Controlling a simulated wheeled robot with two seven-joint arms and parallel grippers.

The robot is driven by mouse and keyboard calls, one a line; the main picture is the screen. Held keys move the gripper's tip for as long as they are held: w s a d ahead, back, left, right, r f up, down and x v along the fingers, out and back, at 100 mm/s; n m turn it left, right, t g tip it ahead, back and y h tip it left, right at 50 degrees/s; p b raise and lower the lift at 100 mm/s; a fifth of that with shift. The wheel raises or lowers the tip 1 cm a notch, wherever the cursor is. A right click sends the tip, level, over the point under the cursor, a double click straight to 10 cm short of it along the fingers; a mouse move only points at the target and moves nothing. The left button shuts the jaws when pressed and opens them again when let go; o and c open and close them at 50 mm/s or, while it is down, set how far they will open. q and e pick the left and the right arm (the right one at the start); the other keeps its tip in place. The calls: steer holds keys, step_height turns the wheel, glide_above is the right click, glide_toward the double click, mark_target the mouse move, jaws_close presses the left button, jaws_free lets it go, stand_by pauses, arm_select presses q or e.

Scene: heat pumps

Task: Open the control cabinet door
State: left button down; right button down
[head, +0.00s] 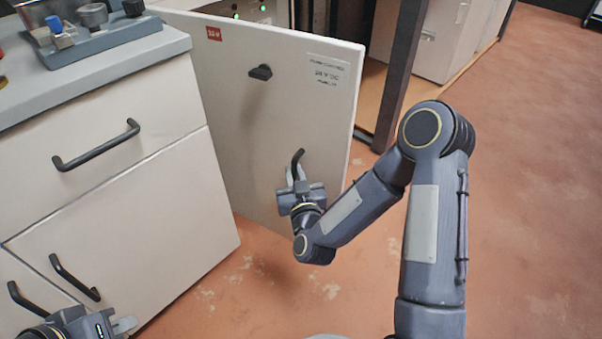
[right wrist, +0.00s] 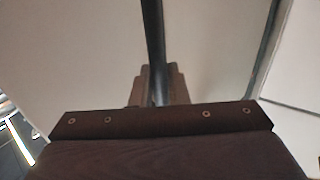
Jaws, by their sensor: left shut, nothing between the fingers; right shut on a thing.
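The control cabinet door (head: 235,110) is a pale panel with a red tag, a black latch knob (head: 260,72) and a printed label. It stands swung out, with part of the cabinet's inside and green lights (head: 262,6) showing behind its top edge. My right gripper (head: 297,178) is shut on the door's black bar handle (head: 298,157), low on the panel near its right edge. In the right wrist view the dark handle (right wrist: 153,45) runs up from between the fingers. My left gripper (head: 124,325) is shut and empty at the bottom left, by the drawer unit.
A pale drawer unit (head: 130,190) with black handles fills the left, close to the door. A grey tray (head: 110,42) with knobs lies on its top. A dark frame post (head: 402,70) stands right of the door.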

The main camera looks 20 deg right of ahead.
steer(key=shift+a+r, duration=0.1)
steer(key=shift+a, duration=0.1)
steer(key=c, duration=1.5)
jaws_free()
steer(key=shift+s, duration=0.15)
steer(key=s+p, duration=0.1)
steer(key=s, duration=0.6)
steer(key=shift+s+a, duration=0.25)
steer(key=shift+s, duration=0.05)
